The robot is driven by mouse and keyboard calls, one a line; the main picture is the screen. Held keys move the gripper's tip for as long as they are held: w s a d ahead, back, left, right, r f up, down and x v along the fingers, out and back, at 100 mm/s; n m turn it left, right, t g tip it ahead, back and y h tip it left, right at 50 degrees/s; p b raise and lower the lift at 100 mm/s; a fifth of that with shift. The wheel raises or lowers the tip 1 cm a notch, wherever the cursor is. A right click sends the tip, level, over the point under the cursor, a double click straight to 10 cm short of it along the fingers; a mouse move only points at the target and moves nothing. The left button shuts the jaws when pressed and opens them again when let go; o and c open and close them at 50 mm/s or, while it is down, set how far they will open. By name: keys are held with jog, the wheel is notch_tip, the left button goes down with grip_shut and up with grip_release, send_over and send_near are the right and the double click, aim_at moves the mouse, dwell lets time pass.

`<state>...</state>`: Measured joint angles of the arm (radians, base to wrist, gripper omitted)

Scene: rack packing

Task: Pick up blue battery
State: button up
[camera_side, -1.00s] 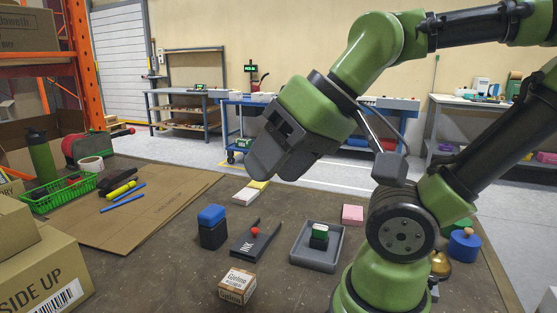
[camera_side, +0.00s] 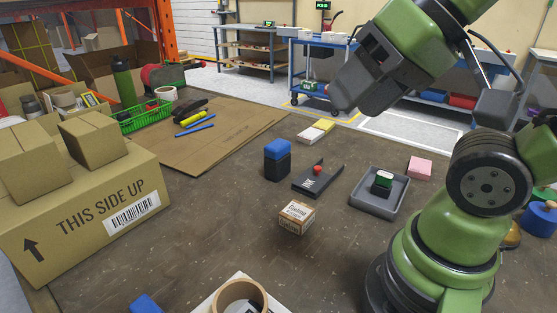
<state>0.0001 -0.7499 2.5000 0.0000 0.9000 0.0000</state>
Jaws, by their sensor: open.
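A black block with a blue top (camera_side: 278,160) stands upright on the brown table, left of a dark tray-like holder marked INK (camera_side: 318,180) with a red ball on it. It looks like the blue battery, though no label on it can be read. My gripper (camera_side: 347,98) hangs in the air above and to the right of it, at the upper middle of the camera_side view. It is open and apart from the block. The gap between its fingers is hard to see from this side.
A small printed carton (camera_side: 297,216) stands in front of the holder. A grey tray (camera_side: 382,206) with a small green-and-white-topped block lies to the right. A large carton (camera_side: 85,205) fills the left. A blue object (camera_side: 146,304) is cut off at the bottom.

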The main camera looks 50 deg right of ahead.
jog(key=o, duration=0.9)
jog(key=shift+o, duration=0.2)
jog(key=m+g+h, duration=0.2)
jog(key=m+g, duration=0.1)
jog(key=m, duration=2.9)
send_over(279, 144)
jog(key=s, duration=0.4)
notch_tip(279, 144, down, 16)
jog(key=x, duration=0.4)
jog(key=shift+w, duration=0.25)
jog(key=shift+w+x, duration=0.2)
jog(key=shift+x, duration=2.65)
